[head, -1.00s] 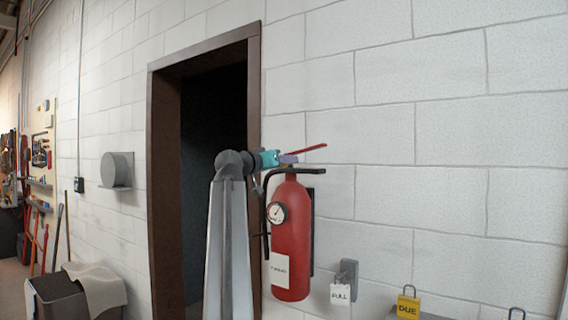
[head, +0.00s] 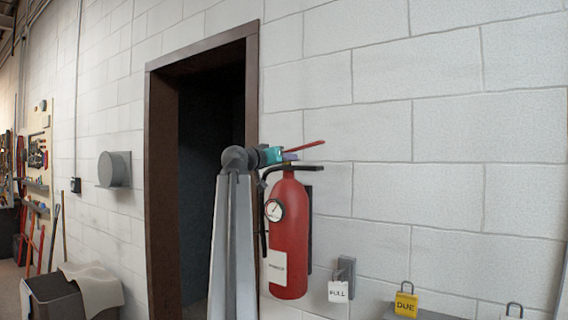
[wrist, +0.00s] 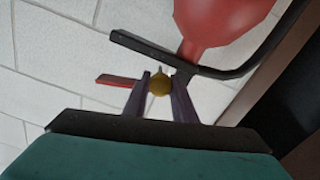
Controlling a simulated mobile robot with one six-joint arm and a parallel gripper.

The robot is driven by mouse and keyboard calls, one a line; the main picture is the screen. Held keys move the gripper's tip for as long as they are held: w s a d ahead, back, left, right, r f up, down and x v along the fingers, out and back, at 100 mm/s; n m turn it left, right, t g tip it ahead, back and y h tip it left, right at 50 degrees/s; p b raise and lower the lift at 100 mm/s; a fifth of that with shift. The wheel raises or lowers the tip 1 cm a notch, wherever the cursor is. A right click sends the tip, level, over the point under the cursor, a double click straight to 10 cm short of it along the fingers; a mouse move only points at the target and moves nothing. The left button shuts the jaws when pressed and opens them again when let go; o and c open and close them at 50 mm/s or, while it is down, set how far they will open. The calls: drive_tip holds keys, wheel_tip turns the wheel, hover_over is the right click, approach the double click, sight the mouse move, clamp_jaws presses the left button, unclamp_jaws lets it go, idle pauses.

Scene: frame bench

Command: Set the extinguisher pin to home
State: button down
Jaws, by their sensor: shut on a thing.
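The red extinguisher (head: 289,235) hangs upright on the block wall, right of the doorway; its red body also shows at the top of the wrist view (wrist: 215,18). Its black handle (head: 296,167) is at the top, and a red bar (head: 306,145) slants up to the right above it. My gripper (head: 289,156) is at the extinguisher's top, by the handle. In the wrist view my purple fingers (wrist: 160,88) are closed around a small brass-coloured piece, the pin (wrist: 159,84), close to the black handle. How far the pin sits in its hole is hidden.
A round gauge (head: 274,210) is on the extinguisher's left side. A FULL tag (head: 339,291) hangs from a grey wall bracket to the lower right. A yellow DUE padlock (head: 406,304) is on a grey ledge. The open doorway (head: 212,180) is behind my arm; the wall above is clear.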

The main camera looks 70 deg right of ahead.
drive_tip(key=shift+d+r, duration=0.1)
drive_tip(key=shift+r, duration=0.05)
drive_tip(key=c, duration=1.6)
unclamp_jaws()
drive_tip(key=shift+s, duration=0.1)
drive_tip(key=shift+c, duration=0.2)
drive_tip(key=shift+o, duration=0.9)
drive_tip(key=shift+d, duration=0.2)
drive_tip(key=shift+a, duration=0.15)
drive_tip(key=shift+w+a+f, duration=0.2)
drive_tip(key=shift+a, duration=0.3)
drive_tip(key=b+v, duration=0.4)
drive_tip(key=v, duration=0.8)
drive_tip(key=shift+a, duration=0.4)
drive_tip(key=shift+r, duration=0.1)
